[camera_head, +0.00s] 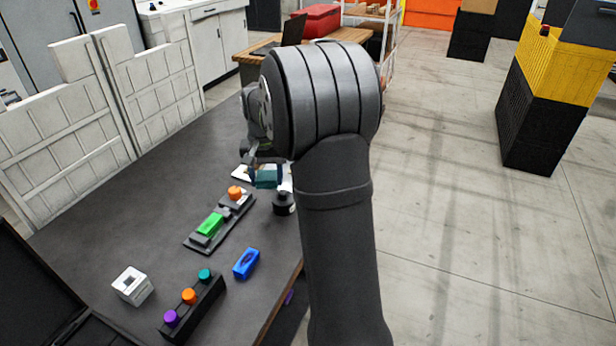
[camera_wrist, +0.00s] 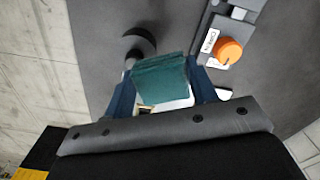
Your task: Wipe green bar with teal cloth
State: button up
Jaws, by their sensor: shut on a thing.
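The teal cloth (camera_head: 267,178) is a small folded block held in my gripper (camera_head: 265,172) above the dark table. In the wrist view the cloth (camera_wrist: 161,79) sits between the two blue fingers of my gripper (camera_wrist: 162,85), which are shut on it. The green bar (camera_head: 210,224) lies on a dark fixture (camera_head: 228,226) in the head view, nearer the camera than my gripper and to its left. The cloth is apart from the bar. The green bar does not show in the wrist view, where only the fixture's orange knob end appears.
An orange knob (camera_head: 235,192) stands on the fixture's far end, also in the wrist view (camera_wrist: 229,51). A black round-based object (camera_head: 284,204) stands beside it. A blue block (camera_head: 246,263), a white block (camera_head: 132,286) and a rack with coloured knobs (camera_head: 193,310) are nearer.

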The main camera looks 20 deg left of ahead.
jog(key=s+a+r+n, duration=0.2)
jog(key=s+a, duration=0.5)
jog(key=s, duration=0.3)
jog(key=n, duration=0.2)
send_near(200, 236)
jog(key=shift+s+f, duration=0.1)
jog(key=shift+f, duration=2.6)
jog(key=shift+w+f, duration=0.35)
jog(key=shift+w, duration=0.7)
jog(key=shift+c, duration=0.4)
jog(key=shift+w, duration=1.1)
jog(key=s, duration=0.4)
jog(key=shift+s, duration=0.1)
notch_tip(200, 236, up, 8)
